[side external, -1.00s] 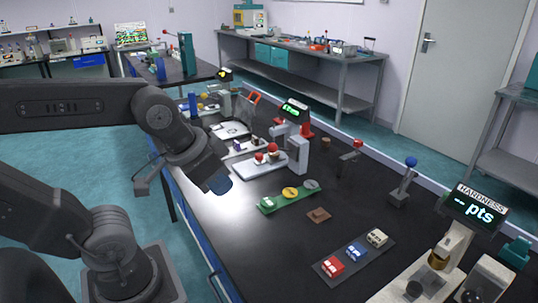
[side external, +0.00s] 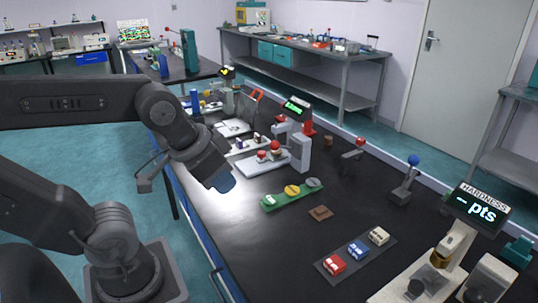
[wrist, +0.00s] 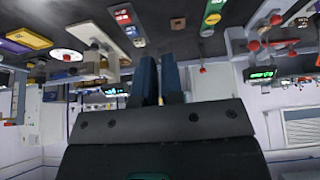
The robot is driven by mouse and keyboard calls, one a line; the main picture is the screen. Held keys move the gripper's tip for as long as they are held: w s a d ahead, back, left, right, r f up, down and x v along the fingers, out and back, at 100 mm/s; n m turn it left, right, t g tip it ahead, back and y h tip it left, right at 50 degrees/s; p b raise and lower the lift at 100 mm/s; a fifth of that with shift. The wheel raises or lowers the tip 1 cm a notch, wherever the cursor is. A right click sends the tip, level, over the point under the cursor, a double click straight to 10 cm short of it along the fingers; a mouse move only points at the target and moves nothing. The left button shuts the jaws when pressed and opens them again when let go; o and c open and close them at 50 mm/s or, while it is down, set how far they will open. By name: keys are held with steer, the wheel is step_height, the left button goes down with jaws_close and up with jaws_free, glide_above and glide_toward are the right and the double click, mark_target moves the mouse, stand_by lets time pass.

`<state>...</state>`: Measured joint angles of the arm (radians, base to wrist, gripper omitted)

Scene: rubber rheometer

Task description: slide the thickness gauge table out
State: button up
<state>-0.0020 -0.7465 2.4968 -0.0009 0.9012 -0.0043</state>
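The thickness gauge (side external: 300,149) stands on the black bench right of my gripper, with a grey column and a green-lit display (side external: 297,106). Its pale flat table (side external: 256,168) lies at the foot, with red knobs (side external: 275,147) over it. In the wrist view, which is upside down, a green display (wrist: 262,73) and red knobs (wrist: 276,20) show at the right. My gripper (side external: 222,182) hangs above the bench's near edge, left of the table and apart from it. In the wrist view its two fingers (wrist: 159,76) are close together with nothing between them.
A dark mat (side external: 343,262) holds red, blue and pale blocks. The hardness tester (side external: 482,207) stands at the right. Bare bench lies below my gripper.

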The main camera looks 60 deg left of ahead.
steer(key=o, duration=0.6)
steer(key=w+a+r+n+g, duration=0.1)
steer(key=w+a+r+n, duration=0.2)
steer(key=w+n, duration=0.3)
steer(key=w+a, duration=0.1)
steer(key=w, duration=0.2)
steer(key=shift+a+r+n, duration=0.3)
steer(key=shift+a, duration=0.05)
steer(key=o, duration=0.3)
steer(key=w+a+n, duration=0.3)
steer(key=w+a, duration=0.1)
steer(key=w+a+n+g, duration=0.1)
steer(key=w+a+n, duration=0.2)
steer(key=w+a, duration=0.1)
steer(key=shift+w+a+n+h, duration=0.35)
steer(key=shift+n+h, duration=0.05)
steer(key=n+h, duration=0.2)
steer(key=n, duration=1.2)
glide_above(261, 152)
steer(key=s+a, duration=0.4)
step_height(261, 152, down, 11)
steer(key=x, duration=1.4)
steer(key=shift+s+d, duration=0.15)
steer(key=shift+d, duration=0.05)
steer(key=shift+c, duration=0.3)
steer(key=shift+s, duration=0.1)
jaws_close()
